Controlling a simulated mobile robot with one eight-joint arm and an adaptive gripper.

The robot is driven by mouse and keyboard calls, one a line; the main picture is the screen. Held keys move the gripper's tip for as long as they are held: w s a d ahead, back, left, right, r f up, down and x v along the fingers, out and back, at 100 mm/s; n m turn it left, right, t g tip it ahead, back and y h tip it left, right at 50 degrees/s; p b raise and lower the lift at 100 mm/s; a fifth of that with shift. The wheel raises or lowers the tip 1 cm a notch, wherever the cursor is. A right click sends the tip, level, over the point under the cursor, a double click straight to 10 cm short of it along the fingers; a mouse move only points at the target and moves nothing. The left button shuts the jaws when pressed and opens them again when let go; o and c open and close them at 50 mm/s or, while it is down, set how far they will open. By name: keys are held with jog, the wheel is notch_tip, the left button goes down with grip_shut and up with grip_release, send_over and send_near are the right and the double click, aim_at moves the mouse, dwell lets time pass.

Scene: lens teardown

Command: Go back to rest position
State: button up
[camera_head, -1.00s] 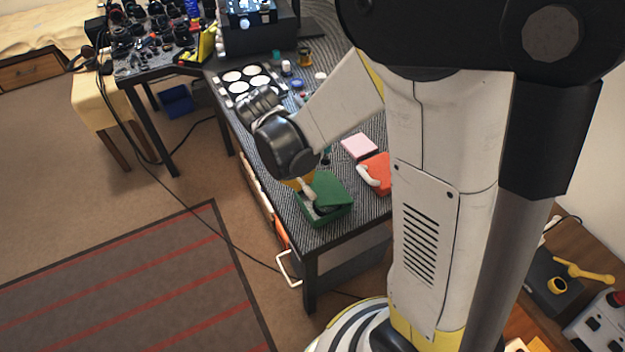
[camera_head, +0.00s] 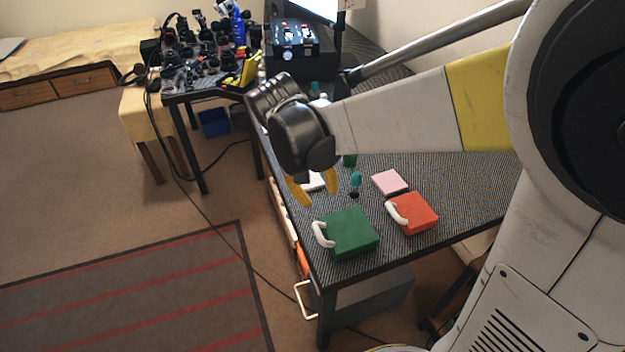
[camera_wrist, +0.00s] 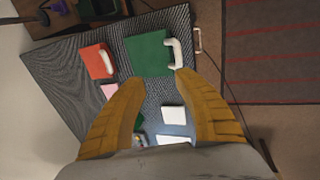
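My gripper (camera_head: 316,190) is above the left edge of the striped table (camera_head: 450,195) in the head view. Its yellow fingers are spread apart with nothing between them, and they also show in the wrist view (camera_wrist: 158,92). A green box with a white handle (camera_head: 350,234) sits shut near the table's front corner, apart from the fingers. It also shows in the wrist view (camera_wrist: 147,54). A red box with a white handle (camera_head: 415,214) lies to its right. My arm hides part of the table behind the gripper.
A pink block (camera_head: 389,182) and a small teal-topped item (camera_head: 355,183) stand behind the boxes. A second table (camera_head: 205,93) crowded with dark camera parts is at the back left. The floor to the left, with a striped rug (camera_head: 150,290), is clear.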

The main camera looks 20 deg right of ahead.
jog(key=v, duration=0.2)
jog(key=shift+a+r, duration=0.1)
jog(key=shift+r, duration=0.25)
jog(key=s+d+r+t+y, duration=0.2)
jog(key=s+t, duration=0.4)
jog(key=s, duration=0.4)
jog(key=shift+r+t+y, duration=0.4)
jog(key=shift+r+y, duration=0.3)
jog(key=shift+r, duration=0.25)
jog(key=shift+w+d, duration=0.1)
